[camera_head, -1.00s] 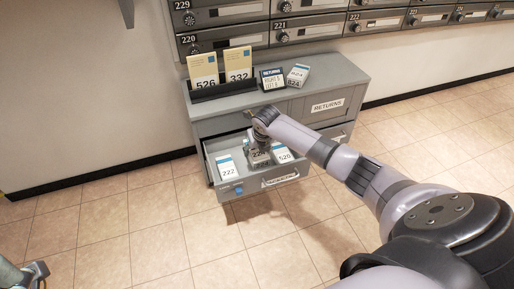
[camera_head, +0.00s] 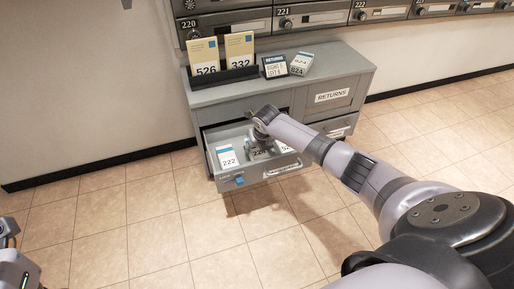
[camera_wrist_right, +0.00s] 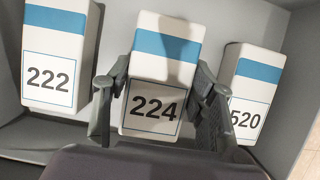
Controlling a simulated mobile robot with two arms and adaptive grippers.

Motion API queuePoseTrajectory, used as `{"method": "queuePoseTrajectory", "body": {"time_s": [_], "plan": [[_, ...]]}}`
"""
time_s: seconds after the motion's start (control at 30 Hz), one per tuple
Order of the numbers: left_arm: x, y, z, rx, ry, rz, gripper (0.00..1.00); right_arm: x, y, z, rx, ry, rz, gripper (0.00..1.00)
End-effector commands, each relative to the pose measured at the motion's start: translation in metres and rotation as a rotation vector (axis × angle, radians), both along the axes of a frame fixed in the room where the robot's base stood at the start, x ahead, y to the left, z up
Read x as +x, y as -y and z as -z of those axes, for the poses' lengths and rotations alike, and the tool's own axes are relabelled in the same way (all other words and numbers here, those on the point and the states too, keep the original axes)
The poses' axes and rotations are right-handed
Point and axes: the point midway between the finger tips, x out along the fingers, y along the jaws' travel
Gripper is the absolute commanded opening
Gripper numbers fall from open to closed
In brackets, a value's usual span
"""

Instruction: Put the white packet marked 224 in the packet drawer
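The white packet marked 224 (camera_wrist_right: 155,95), with a blue band, is between my right gripper's fingers, which sit against its sides. My right gripper (camera_head: 258,140) reaches down into the open packet drawer (camera_head: 273,172) and partly hides the packet in the head view (camera_head: 260,153). In the right wrist view my right gripper (camera_wrist_right: 160,88) is shut on the packet, between packets 222 (camera_wrist_right: 52,60) and 520 (camera_wrist_right: 248,90). I cannot tell whether it touches the drawer floor. My left arm (camera_head: 12,262) shows at the lower left; its gripper's opening cannot be judged.
The grey cabinet (camera_head: 240,92) carries a black holder with envelopes 526 (camera_head: 204,60) and 332 (camera_head: 239,50), a dark RETURNS card (camera_head: 275,67) and a packet marked 824 (camera_head: 300,64). Mailboxes (camera_head: 320,16) line the wall above. The tiled floor (camera_head: 150,220) in front is clear.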

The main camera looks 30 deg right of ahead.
Motion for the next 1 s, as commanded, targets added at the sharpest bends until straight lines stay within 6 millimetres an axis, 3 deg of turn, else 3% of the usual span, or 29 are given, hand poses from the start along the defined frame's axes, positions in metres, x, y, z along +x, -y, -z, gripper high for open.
{"method": "queuePoseTrajectory", "body": {"time_s": [0.33, 0.67, 0.87, 1.0], "plan": [[0.0, 0.0, 0.0, 0.0, 0.0, 0.0, 0.75, 0.0, 0.0, 0.0, 0.0, 0.0, 0.0, 0.75], [0.0, 0.0, 0.0, 0.0, -0.001, 0.0, 0.75, -0.001, 0.0, -0.001, -0.001, 0.0, 0.0, 0.75], [0.0, 0.0, 0.0, 0.0, -0.001, 0.0, 0.75, -0.006, -0.001, -0.017, -0.001, 0.002, -0.001, 0.75], [0.0, 0.0, 0.0, 0.0, -0.001, 0.0, 0.75, -0.015, -0.002, -0.04, -0.003, 0.003, -0.002, 0.75]]}}
